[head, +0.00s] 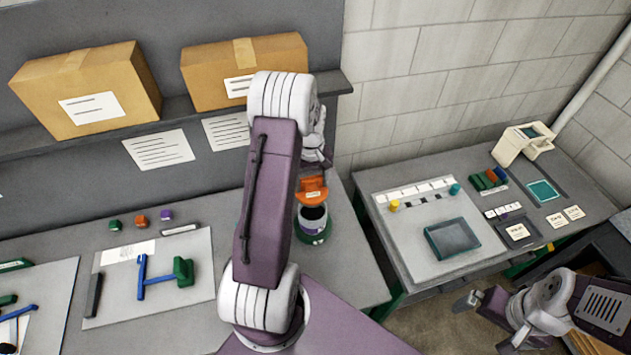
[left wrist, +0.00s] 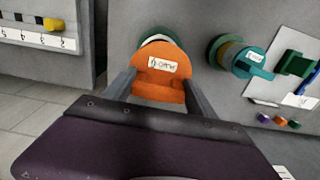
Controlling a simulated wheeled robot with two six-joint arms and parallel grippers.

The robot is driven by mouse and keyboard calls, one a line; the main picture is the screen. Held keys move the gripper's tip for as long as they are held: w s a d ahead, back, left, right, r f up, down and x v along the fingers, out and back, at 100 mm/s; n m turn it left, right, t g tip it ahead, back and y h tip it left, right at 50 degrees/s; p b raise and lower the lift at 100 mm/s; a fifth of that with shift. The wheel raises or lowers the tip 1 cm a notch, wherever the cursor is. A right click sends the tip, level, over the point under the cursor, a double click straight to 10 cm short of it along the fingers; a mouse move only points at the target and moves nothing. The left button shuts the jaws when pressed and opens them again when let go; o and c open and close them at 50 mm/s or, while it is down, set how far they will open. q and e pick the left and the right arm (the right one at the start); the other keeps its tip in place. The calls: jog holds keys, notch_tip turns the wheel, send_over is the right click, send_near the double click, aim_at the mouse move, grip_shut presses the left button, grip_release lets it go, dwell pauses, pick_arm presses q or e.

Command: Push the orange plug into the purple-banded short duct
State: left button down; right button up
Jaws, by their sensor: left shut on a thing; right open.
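An orange plug (head: 313,189) with a white label is gripped by my left gripper (head: 314,178). In the left wrist view, the plug (left wrist: 160,72) sits between the two fingers. A short duct (head: 313,222) with a green base stands upright on the bench just below and nearer than the plug. Its dark mouth shows open, and the plug appears above it, apart. Its band looks dark purplish, but is small and hard to tell. In the left wrist view, a pale and green rim (left wrist: 155,40) shows partly behind the plug. My right gripper (head: 488,322) is open and empty, low at the right.
Another duct (left wrist: 235,54) with a green flange, brownish band and teal plug stands beside, hidden by my arm in the head view. Cardboard boxes (head: 88,88) sit on the shelf. Small green, orange and purple pieces (head: 140,221) lie left. A second table (head: 400,250) stands right.

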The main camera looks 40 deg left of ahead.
aim_at(313, 189)
pick_arm(q)
notch_tip(313, 189, down, 4)
jog(key=b, duration=0.3)
jog(key=shift+w+f, duration=0.15)
jog(key=shift+f+b, duration=0.55)
jog(key=shift+b, duration=0.05)
jog(key=shift+r, duration=0.1)
jog(key=shift+f, duration=0.25)
jog(key=shift+f+b, duration=1.3)
jog(key=shift+f, duration=0.65)
